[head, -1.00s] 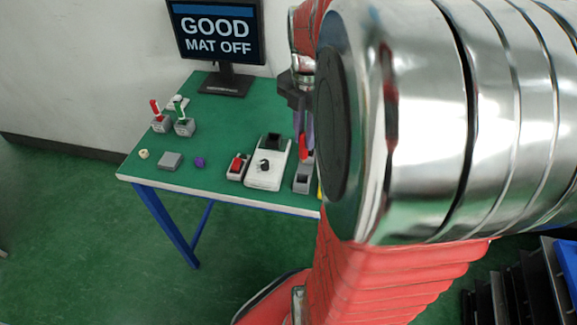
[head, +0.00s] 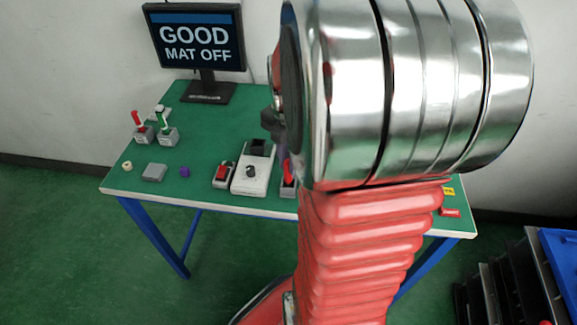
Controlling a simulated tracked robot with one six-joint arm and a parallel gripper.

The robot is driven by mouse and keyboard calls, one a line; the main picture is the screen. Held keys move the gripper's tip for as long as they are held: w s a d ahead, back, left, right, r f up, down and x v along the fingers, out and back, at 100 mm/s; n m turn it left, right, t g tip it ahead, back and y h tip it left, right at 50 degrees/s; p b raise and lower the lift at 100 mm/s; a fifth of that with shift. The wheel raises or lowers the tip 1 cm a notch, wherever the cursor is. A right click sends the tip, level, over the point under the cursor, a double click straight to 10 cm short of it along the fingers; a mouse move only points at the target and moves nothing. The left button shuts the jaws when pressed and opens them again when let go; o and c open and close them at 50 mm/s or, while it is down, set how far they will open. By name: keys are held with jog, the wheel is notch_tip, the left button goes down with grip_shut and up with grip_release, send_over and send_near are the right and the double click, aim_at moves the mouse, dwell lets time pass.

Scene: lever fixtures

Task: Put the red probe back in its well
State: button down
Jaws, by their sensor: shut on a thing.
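The red probe (head: 286,169) stands roughly upright at the grey well block (head: 288,189), just right of the white meter (head: 251,178). Its lower end meets the block in the picture; I cannot tell how deep it sits. My gripper (head: 283,143) is above the probe and shut on it. My silver and red arm hides most of the gripper, its fingertips and the probe's right side. A second grey block with a red part (head: 224,174) is left of the meter.
Red and green levers (head: 141,124) stand at the table's left. A grey box (head: 154,172), a purple piece (head: 185,172) and a cream ring (head: 127,166) lie near the front edge. The monitor (head: 197,40) reads "GOOD MAT OFF". The green table's (head: 205,135) middle-left is clear.

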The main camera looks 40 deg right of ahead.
jog(key=shift+f, duration=1.1)
jog(key=c, duration=1.7)
grip_release()
jog(key=shift+f, duration=0.1)
jog(key=shift+o, duration=0.2)
notch_tip(320, 180, up, 12)
jog(key=shift+r, duration=0.15)
jog(key=shift+a+r+m, duration=0.1)
jog(key=shift+a+m, duration=0.2)
jog(key=shift+a, duration=0.2)
jog(key=s+a+r+m+t, duration=0.1)
jog(key=s+a+m+t, duration=0.1)
jog(key=a+m, duration=0.7)
jog(key=s+a+m+t, duration=0.2)
jog(key=a+m+t, duration=0.1)
jog(key=a+m, duration=0.7)
jog(key=a, duration=0.3)
jog(key=shift+a+r+t, duration=0.15)
jog(key=shift+r+t, duration=0.15)
jog(key=shift+r, duration=0.1)
